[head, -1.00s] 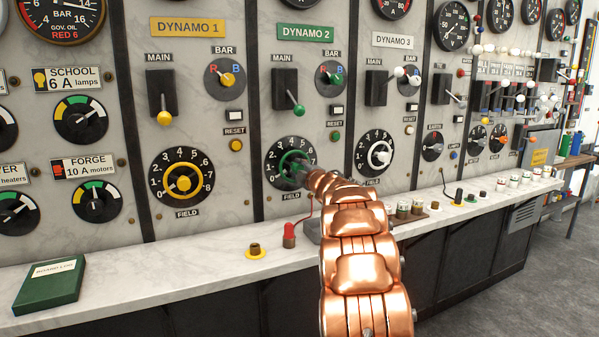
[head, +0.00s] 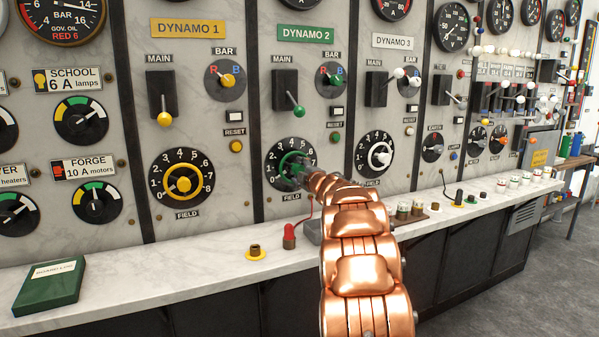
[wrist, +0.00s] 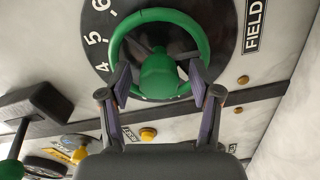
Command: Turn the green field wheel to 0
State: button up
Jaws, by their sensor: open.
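The green field wheel (wrist: 202,44) is a ring with a central green hub (wrist: 158,75) on a black dial in the wrist view. Dial numbers 4, 5 and 6 show at its left. In the head view the green field wheel (head: 282,166) is under DYNAMO 2, partly hidden by my copper arm. My gripper (wrist: 158,80) is open, with one finger on each side of the hub and the fingertips at the near part of the ring. I cannot tell whether the fingers touch the wheel. The wheel's pointer reading is hidden.
The yellow field wheel (head: 183,199) is to the left and the white field wheel (head: 387,157) to the right. The dynamo 2 main lever with a green knob (head: 298,111) is above. A red-capped plug (head: 289,232) and a green log book (head: 48,284) are on the marble ledge (head: 180,275).

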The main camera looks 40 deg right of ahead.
jog(key=v, duration=1.1)
jog(key=shift+s, duration=0.25)
jog(key=shift+a, duration=0.15)
dwell(0.5)
jog(key=s+a+f+m+g+h, duration=0.1)
jog(key=s+a+f+m+g, duration=0.3)
jog(key=a, duration=0.4)
jog(key=s+a+f+m+g, duration=0.1)
jog(key=a+f+m+g, duration=0.4)
jog(key=a, duration=0.3)
jog(key=s+a+f+m+g+y, duration=0.1)
jog(key=s+a+f+g, duration=0.1)
jog(key=s+a+f, duration=0.35)
jog(key=s+a+f+m+g+y, duration=0.1)
jog(key=s+a+f+g+y, duration=0.1)
jog(key=s+a, duration=0.6)
jog(key=s+a+f+g+y, duration=0.1)
jog(key=s+a+f+g, duration=0.1)
jog(key=s+a+f, duration=0.45)
jog(key=s+a+g+y, duration=0.3)
jog(key=s+a+g, duration=0.2)
jog(key=s+a, duration=0.9)
notch_tip(320, 180, up, 15)
jog(key=d+t+p, duration=0.1)
jog(key=p, duration=1.3)
jog(key=shift+w+d, duration=0.2)
jog(key=shift+d, duration=0.15)
jog(key=shift+r, duration=0.1)
